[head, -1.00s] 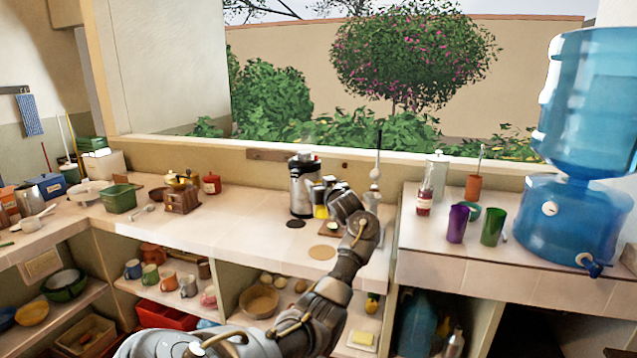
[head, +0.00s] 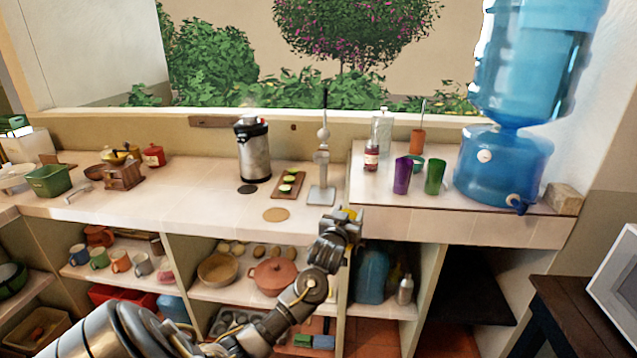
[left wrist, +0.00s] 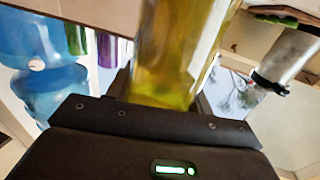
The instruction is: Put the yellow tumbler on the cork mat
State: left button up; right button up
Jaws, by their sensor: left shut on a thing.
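The yellow tumbler (left wrist: 180,55) fills the middle of the left wrist view, clear yellow and held between the fingers of my left gripper. In the head view only a small yellow patch of the tumbler (head: 351,213) shows behind my left gripper (head: 346,216); the rest is hidden. The gripper is shut on it, in front of the counter's front edge, to the right of the cork mat. The cork mat (head: 276,214) is a bare tan disc lying near the counter's front edge. My right gripper is not in view.
A steel airpot (head: 253,152) stands behind the mat, with a dark round mat (head: 247,189) before it. A board with green slices (head: 288,185) and a grey stand (head: 322,194) are nearby. Purple (head: 402,175) and green (head: 435,177) tumblers stand on the raised counter.

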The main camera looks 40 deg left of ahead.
pick_arm(q)
jog(key=s+d+f+m+h+b, duration=0.2)
jog(key=s+d+f+h+b, duration=0.1)
jog(key=s+d, duration=0.6)
jog(key=s+d+f+m+t+h+b, duration=0.1)
jog(key=s+d+f+h+b, duration=0.3)
jog(key=d, duration=1.2)
jog(key=s+f+m+b, duration=0.1)
jog(key=s+b, duration=0.2)
jog(key=s, duration=0.2)
jog(key=shift+d+f+m, duration=0.15)
jog(key=shift+d+m, duration=0.15)
